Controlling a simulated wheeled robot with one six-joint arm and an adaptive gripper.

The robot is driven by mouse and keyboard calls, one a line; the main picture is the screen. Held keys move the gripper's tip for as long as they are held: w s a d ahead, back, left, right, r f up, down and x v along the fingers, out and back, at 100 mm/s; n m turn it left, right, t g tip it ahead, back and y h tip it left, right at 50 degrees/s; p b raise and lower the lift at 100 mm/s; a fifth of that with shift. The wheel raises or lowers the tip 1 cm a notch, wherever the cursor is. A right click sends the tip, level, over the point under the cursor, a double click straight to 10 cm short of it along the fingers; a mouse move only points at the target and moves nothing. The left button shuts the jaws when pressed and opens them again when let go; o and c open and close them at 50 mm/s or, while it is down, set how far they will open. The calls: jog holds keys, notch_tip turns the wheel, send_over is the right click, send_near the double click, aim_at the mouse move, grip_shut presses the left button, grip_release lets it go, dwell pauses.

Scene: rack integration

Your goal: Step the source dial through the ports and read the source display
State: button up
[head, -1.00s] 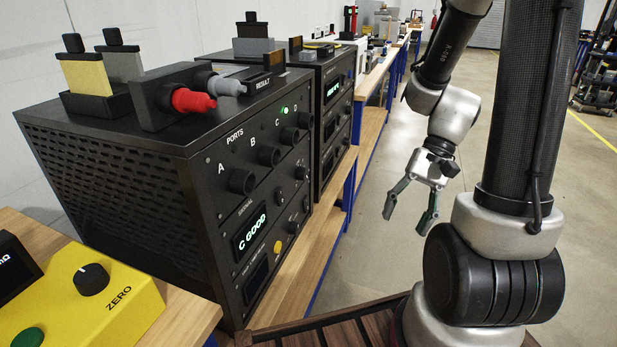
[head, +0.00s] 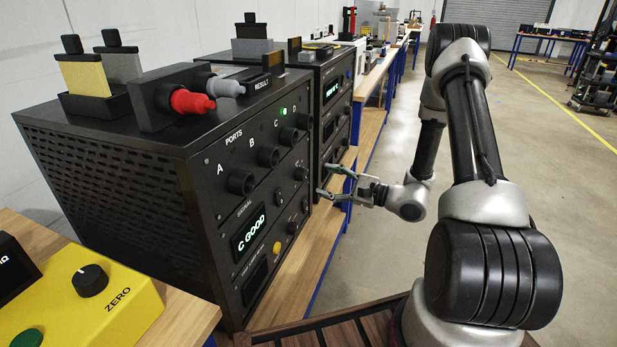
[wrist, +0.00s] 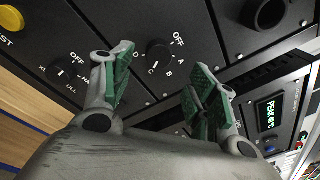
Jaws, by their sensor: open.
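My gripper (head: 328,180) is open and empty in front of the black rack unit, near the right end of its panel. In the wrist view, a small black dial (wrist: 158,56) marked OFF, A, B, C and D shows beyond and between the spread fingers (wrist: 157,76). I see no contact with it. In the head view a dial (head: 301,173) on the right of the panel seems to be the same one. A lit display (head: 251,233) reads "C GOOD" in pale letters, under the word SIGNAL. Which display is the source display I cannot read.
Round ports (head: 241,182) line the panel, with a green light (head: 283,111) by C. A second rack (head: 333,120) stands behind, with its own lit display (wrist: 266,108). A yellow box (head: 100,300) with a ZERO knob is front left. Open floor lies right.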

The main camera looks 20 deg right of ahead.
aim_at(305, 174)
jog(key=x, duration=0.7)
jog(key=shift+s, duration=0.1)
jog(key=c, duration=1)
jog(key=shift+m, duration=0.3)
jog(key=m, duration=0.4)
jog(key=shift+r+m+g, duration=0.1)
jog(key=shift+m+g, duration=0.4)
jog(key=shift+m, duration=1.9)
